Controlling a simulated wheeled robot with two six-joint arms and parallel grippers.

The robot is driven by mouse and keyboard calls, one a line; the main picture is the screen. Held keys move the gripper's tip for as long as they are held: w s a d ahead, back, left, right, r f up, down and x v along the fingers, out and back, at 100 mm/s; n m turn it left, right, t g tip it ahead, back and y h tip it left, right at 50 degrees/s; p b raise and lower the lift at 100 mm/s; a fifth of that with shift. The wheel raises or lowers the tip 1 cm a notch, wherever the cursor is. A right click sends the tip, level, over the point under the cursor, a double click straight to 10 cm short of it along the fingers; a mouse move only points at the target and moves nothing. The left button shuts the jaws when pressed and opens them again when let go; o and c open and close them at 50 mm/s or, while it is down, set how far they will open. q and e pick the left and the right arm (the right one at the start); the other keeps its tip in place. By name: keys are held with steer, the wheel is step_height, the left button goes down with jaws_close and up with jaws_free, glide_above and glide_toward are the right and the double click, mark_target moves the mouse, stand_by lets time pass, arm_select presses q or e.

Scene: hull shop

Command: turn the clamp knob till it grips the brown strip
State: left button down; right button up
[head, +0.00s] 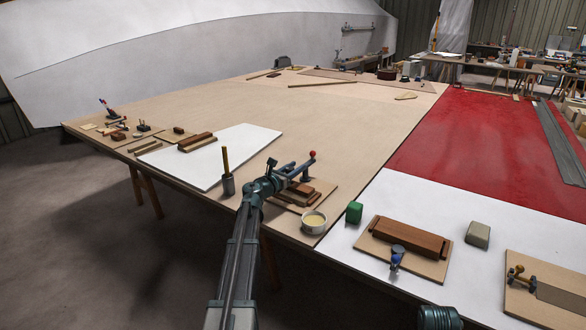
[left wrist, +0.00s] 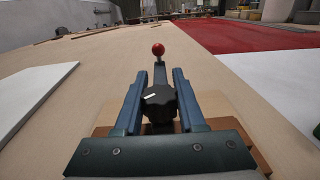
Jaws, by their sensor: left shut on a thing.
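My left gripper (head: 283,178) reaches in over a small wooden board (head: 321,190) near the table's front edge. In the left wrist view its two fingers (left wrist: 159,91) stand on either side of a black lobed clamp knob (left wrist: 158,104) with a white mark pointing left, and are shut on it. The clamp's lever (head: 308,169) ends in a red ball (left wrist: 158,48) beyond the knob. A brown strip (head: 301,188) lies on the board beside the gripper, partly hidden by it. The contact between clamp and strip is hidden.
A cup of cream-coloured stuff (head: 314,222) stands close right of my left arm, with a green block (head: 354,212) beyond. A dark pot with a brush (head: 228,184) stands to the left. Another board (head: 372,244) carries a brown block. The table's middle is clear.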

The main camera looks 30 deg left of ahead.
arm_select(q)
steer(key=m+h, duration=0.1)
steer(key=h, duration=0.1)
steer(key=m+g+h, duration=0.1)
steer(key=m+h, duration=0.1)
steer(key=m+g+h, duration=0.1)
steer(key=h, duration=0.1)
steer(key=shift+d+h, duration=0.3)
steer(key=shift+d, duration=0.1)
steer(key=shift+s+d+m+g+h, duration=0.15)
steer(key=shift+m+g+h, duration=0.4)
steer(key=shift+m+h, duration=0.15)
steer(key=shift+s+d+m+g+h, duration=0.1)
steer(key=shift+d+m+g+h, duration=0.1)
steer(key=shift+m+g+h, duration=0.45)
steer(key=shift+s+d+m+g+h, duration=0.15)
steer(key=shift+m+g+h, duration=0.35)
steer(key=shift+h, duration=0.35)
steer(key=shift+s+d+m, duration=0.1)
steer(key=shift+m, duration=0.15)
steer(key=c, duration=0.5)
jaws_free()
steer(key=v, duration=1.3)
steer(key=shift+s+a, duration=0.15)
steer(key=shift+a, duration=0.25)
